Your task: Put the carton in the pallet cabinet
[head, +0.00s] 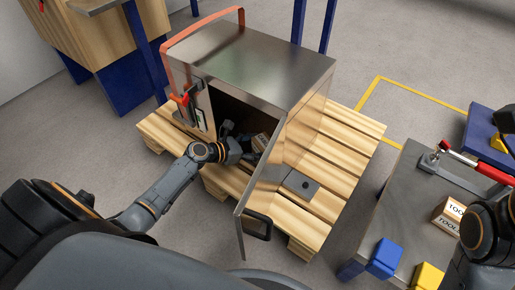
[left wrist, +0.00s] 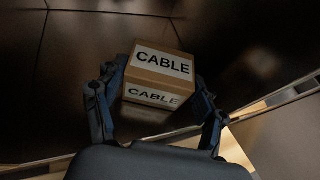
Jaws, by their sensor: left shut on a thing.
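The carton (head: 261,141) is a small brown box with white labels reading CABLE. It is held just inside the open doorway of the metal cabinet (head: 268,62), which stands on a wooden pallet (head: 340,150). My left gripper (head: 252,147) is shut on the carton. In the left wrist view the carton (left wrist: 160,72) sits between the two fingers (left wrist: 155,105), with dark cabinet walls around it. Whether the carton touches the cabinet floor cannot be told. The cabinet door (head: 263,185) is swung open toward me. My right gripper is not in view.
The door and its black handle (head: 257,224) stand close to the right of my left arm. A work table (head: 400,215) at the right holds a TOOL carton (head: 449,214), a red-handled clamp (head: 470,160), and blue and yellow blocks. A wooden crate (head: 90,38) is at the upper left.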

